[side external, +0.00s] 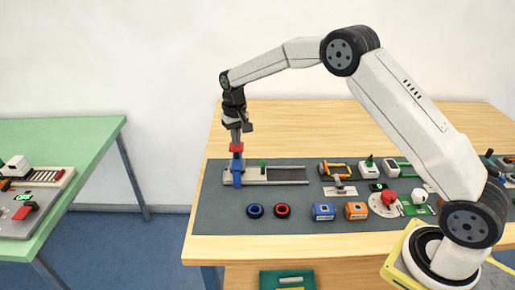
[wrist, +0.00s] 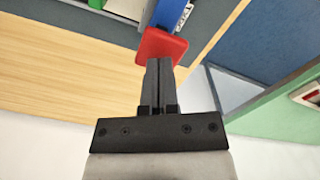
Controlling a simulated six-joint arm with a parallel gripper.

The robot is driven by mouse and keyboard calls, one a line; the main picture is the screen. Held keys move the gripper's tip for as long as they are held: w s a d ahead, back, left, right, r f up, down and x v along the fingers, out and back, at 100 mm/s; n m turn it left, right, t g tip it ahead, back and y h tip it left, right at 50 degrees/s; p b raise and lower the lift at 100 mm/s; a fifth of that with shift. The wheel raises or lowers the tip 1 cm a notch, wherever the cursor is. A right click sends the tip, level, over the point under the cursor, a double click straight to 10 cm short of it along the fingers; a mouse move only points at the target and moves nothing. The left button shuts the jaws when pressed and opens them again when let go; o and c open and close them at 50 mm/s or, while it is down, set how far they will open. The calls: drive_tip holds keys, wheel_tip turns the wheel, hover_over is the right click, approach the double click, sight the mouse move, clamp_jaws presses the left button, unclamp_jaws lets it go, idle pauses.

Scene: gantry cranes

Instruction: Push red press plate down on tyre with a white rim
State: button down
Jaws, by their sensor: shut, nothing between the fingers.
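The red press plate (side external: 236,147) sits on top of the blue press (side external: 238,172) at the left end of a grey fixture on the mat. In the wrist view the red plate (wrist: 162,46) lies right at my fingertips, with the blue press body (wrist: 168,14) beyond it. My gripper (side external: 236,139) points down, shut and empty, with its tips at or just above the plate. I cannot tell whether they touch it. No tyre with a white rim can be made out; the area under the press is hidden.
A blue-rimmed tyre (side external: 255,211) and a red-rimmed tyre (side external: 283,210) lie in front on the dark mat (side external: 225,220). A blue block (side external: 323,211) and an orange block (side external: 357,210) stand to their right. A green table (side external: 75,150) is at the left, across a gap.

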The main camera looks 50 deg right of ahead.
drive_tip(key=shift+s+f, duration=0.1)
drive_tip(key=shift+f, duration=1.25)
idle(0.6)
drive_tip(key=shift+r, duration=4.15)
drive_tip(key=shift+s+a, duration=0.1)
drive_tip(key=shift+s, duration=0.6)
drive_tip(key=s+a+f+n+t, duration=0.1)
drive_tip(key=s+f, duration=0.1)
drive_tip(key=s, duration=1.2)
drive_tip(key=s+a+f+n+t, duration=0.1)
drive_tip(key=s+f+n, duration=0.1)
drive_tip(key=s, duration=1.2)
drive_tip(key=shift+f+t, duration=0.15)
drive_tip(key=shift+t, duration=0.15)
